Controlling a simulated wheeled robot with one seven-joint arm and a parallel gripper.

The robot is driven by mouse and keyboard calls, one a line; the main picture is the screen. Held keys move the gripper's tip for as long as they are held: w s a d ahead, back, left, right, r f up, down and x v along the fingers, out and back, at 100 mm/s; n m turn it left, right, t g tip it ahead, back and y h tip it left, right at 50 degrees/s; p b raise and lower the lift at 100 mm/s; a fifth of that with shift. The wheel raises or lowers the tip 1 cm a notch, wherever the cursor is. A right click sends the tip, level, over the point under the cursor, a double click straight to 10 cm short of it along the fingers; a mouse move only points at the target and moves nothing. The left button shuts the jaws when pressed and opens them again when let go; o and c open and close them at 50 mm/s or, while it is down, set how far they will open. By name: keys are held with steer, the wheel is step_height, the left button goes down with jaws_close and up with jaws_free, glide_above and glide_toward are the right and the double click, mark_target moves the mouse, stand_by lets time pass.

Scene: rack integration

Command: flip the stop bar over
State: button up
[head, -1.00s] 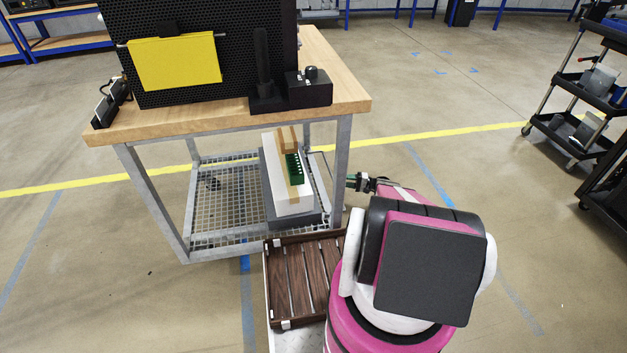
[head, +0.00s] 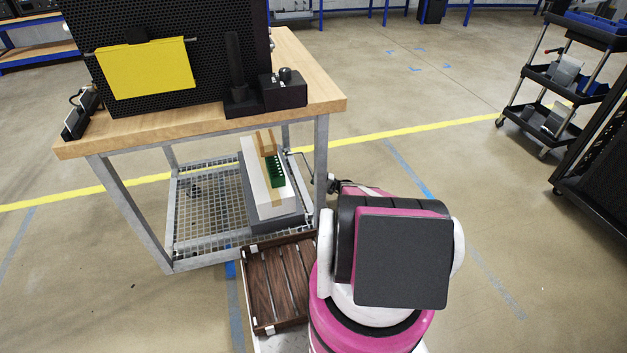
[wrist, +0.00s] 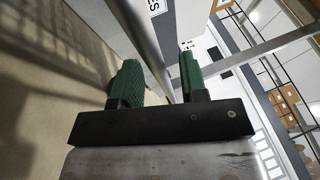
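No part is clearly marked as the stop bar. A yellow rectangular panel (head: 148,68) hangs from a thin rod on the front of the black perforated cabinet (head: 210,35). A black upright post (head: 236,62) stands on the tabletop beside a black box with a knob (head: 283,91). My gripper (head: 322,184) is low beside the table's right front leg, mostly hidden behind my pink arm in the head view. In the wrist view its two green fingers (wrist: 160,85) are apart. A metal bar (wrist: 140,40) passes behind the gap; no object is visibly held.
The wooden table (head: 200,121) has grey metal legs and a lower mesh shelf (head: 200,215). A white box with a green part (head: 260,195) lies on that shelf. A slatted brown tray (head: 278,290) is in front. A black cart (head: 550,100) stands right; floor between is clear.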

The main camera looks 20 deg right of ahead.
steer(key=shift+w+a+r, duration=0.15)
steer(key=shift+w+a, duration=0.1)
steer(key=shift+a, duration=0.25)
jaws_close()
steer(key=shift+r, duration=0.15)
